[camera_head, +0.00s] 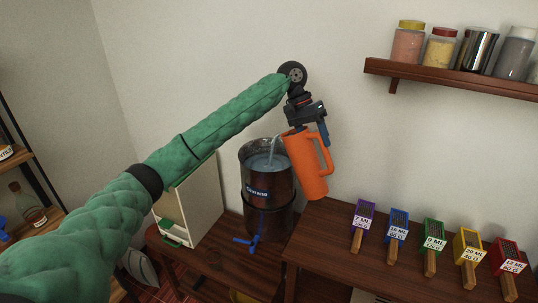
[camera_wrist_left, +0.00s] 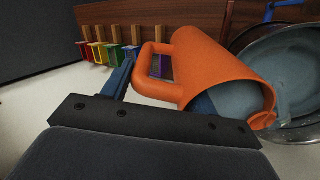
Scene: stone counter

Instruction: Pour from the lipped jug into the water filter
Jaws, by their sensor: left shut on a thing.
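The orange lipped jug (camera_head: 307,165) hangs beside and partly above the water filter (camera_head: 268,188), tilted with its lip toward the filter's open top. A pale stream runs from the lip into the filter, where water shows inside the rim. The filter is a dark metal cylinder with a blue tap low on its front. My left gripper (camera_head: 322,133) is shut on the jug near its handle. The left wrist view shows the jug (camera_wrist_left: 215,65) with bluish water at its mouth, over the filter's rim (camera_wrist_left: 300,135). My right gripper is not in view.
Several coloured scoops with wooden handles, such as the purple one (camera_head: 363,217), lie in a row on the wooden counter (camera_head: 325,225) at the right. A wall shelf (camera_head: 450,80) with jars is above. A white box-like unit (camera_head: 195,210) stands left of the filter.

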